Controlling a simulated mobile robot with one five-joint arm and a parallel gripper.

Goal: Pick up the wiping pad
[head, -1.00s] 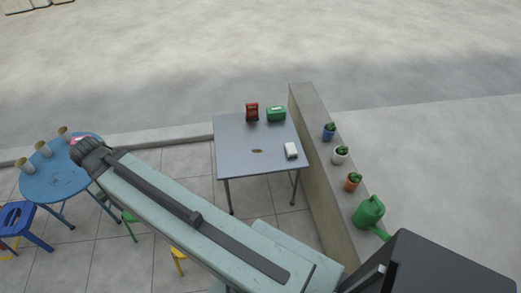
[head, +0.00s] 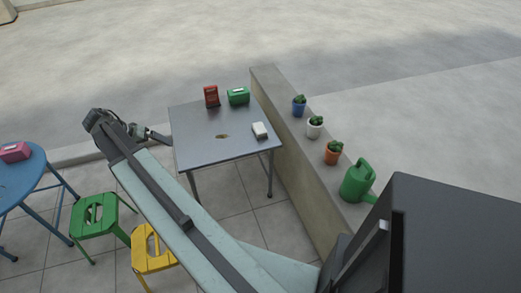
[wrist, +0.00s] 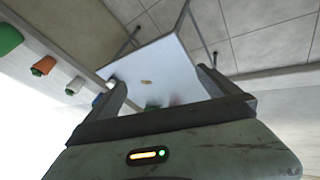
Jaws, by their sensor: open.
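The wiping pad appears to be the small white block (head: 260,130) on the right side of the grey table (head: 200,148) in the head view. A small brown spot (head: 222,136) marks the tabletop to its left. My gripper (head: 162,137) is beside the table's left edge, well apart from the pad. In the wrist view my gripper (wrist: 161,78) is open and empty, with the tabletop (wrist: 165,66) beyond its fingers. A small white patch by the left finger there may be the pad; I cannot tell.
A red box (head: 211,96) and a green box (head: 238,96) stand at the table's back. A low wall (head: 290,150) with potted plants and a green watering can (head: 358,182) runs along the right. Green (head: 97,212) and yellow (head: 152,252) stools and a blue table (head: 20,180) stand left.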

